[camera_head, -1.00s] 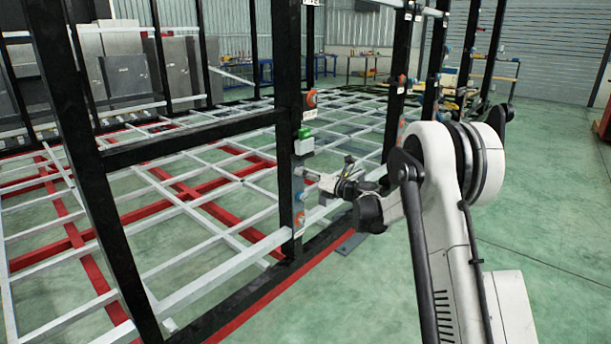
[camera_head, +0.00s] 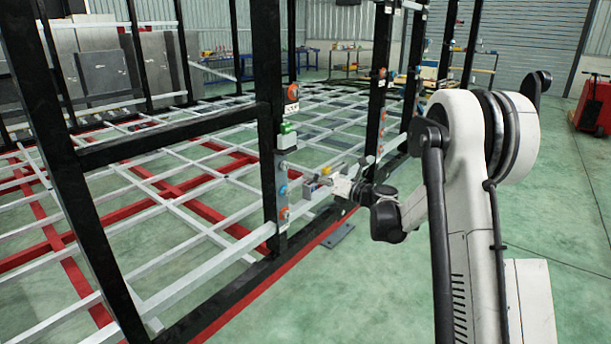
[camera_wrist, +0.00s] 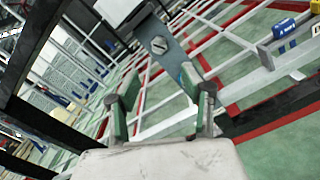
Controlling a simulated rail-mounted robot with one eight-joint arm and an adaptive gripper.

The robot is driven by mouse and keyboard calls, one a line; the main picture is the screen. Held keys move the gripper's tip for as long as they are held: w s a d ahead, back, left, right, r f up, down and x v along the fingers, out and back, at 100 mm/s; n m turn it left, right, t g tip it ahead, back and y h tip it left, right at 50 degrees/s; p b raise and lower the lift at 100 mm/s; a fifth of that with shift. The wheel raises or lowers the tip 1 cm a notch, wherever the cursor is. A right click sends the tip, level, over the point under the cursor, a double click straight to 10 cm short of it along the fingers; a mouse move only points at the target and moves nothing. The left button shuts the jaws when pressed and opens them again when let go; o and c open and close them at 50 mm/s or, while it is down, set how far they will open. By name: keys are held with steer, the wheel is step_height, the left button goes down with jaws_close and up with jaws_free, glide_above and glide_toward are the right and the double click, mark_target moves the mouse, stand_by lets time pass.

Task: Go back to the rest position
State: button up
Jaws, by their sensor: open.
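My gripper (camera_wrist: 160,105) shows in the wrist view with its two green-padded fingers apart and nothing between them. In the head view my gripper (camera_head: 322,186) is small, beside the chassis between two black posts, and its fingers are hard to make out. The trailer chassis has black upright posts, white crossbars and red beams (camera_head: 187,200). In the wrist view a grey plate with a round bolt (camera_wrist: 159,45) lies beyond the fingers.
A second black post (camera_head: 378,85) with small fittings stands beyond my gripper. A blue part (camera_wrist: 284,28) sits on a white rail in the wrist view. A red cart (camera_head: 592,108) stands at the far right. The green floor right of the chassis is open.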

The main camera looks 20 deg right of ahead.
steer(key=shift+s+d, duration=0.2)
steer(key=shift+s, duration=0.1)
steer(key=s+a+r+n+g+h+p, duration=0.2)
steer(key=s+a+r+n+g+p, duration=0.1)
steer(key=s+a+r+n, duration=0.55)
steer(key=s+a+r+n+g+h+p, duration=0.25)
steer(key=s+r+n, duration=0.25)
steer(key=s+n, duration=0.5)
steer(key=s+d+n+g+h+p, duration=0.1)
steer(key=s+d+n+h+p, duration=0.1)
steer(key=s+n, duration=0.6)
steer(key=s+d+n+h+p, duration=0.2)
steer(key=s+n, duration=0.6)
steer(key=s, duration=1.4)
steer(key=shift+g+h+p, duration=0.35)
steer(key=shift+h+p, duration=0.7)
steer(key=shift+h, duration=0.1)
